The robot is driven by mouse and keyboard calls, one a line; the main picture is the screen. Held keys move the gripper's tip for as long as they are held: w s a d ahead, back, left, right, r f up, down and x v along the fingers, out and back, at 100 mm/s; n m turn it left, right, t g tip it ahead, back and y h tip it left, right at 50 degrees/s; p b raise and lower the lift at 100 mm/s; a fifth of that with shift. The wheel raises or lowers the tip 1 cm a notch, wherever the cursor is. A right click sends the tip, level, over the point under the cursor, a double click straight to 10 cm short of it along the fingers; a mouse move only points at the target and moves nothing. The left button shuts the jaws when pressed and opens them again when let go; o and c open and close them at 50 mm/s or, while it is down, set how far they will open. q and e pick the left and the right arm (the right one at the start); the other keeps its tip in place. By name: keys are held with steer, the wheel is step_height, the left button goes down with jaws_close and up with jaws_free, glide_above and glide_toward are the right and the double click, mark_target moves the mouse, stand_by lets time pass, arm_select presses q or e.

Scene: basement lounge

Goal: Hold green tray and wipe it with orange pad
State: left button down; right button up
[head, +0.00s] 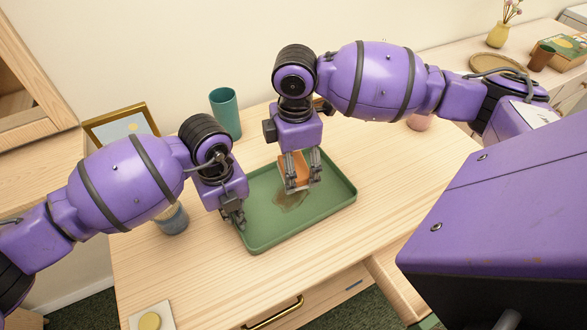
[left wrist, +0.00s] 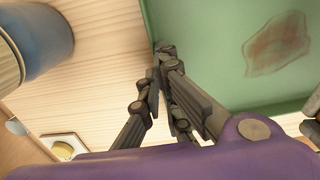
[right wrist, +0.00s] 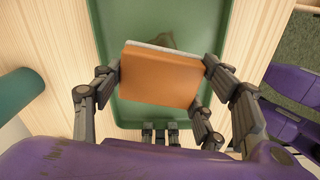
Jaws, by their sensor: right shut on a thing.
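The green tray (head: 258,238) lies on the wooden table with a brown stain (head: 291,200) on its floor; the stain also shows in the left wrist view (left wrist: 277,43). My left gripper (head: 238,222) is at the tray's left rim, its fingers close together with the rim between their tips (left wrist: 163,55). My right gripper (head: 302,185) is shut on the orange pad (head: 292,170), over the tray close to the stain. In the right wrist view the pad (right wrist: 160,75) has a pale far edge and hides part of the tray. I cannot tell whether it touches the tray.
A teal cup (head: 226,113) and a picture frame (head: 122,125) stand behind the tray. A blue jar (head: 173,219) stands left, near my left arm. A yellow round item on a white square (head: 150,320) is at the front left. The table in front of the tray is clear.

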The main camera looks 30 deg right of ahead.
mark_target(295, 194)
steer(key=shift+f, duration=3.45)
steer(key=shift+a+f, duration=0.2)
steer(key=shift+f, duration=0.1)
steer(key=shift+a+f, duration=0.1)
steer(key=shift+a, duration=1.45)
steer(key=shift+d, duration=1.8)
steer(key=shift+r, duration=4.1)
steer(key=shift+a+f, duration=0.1)
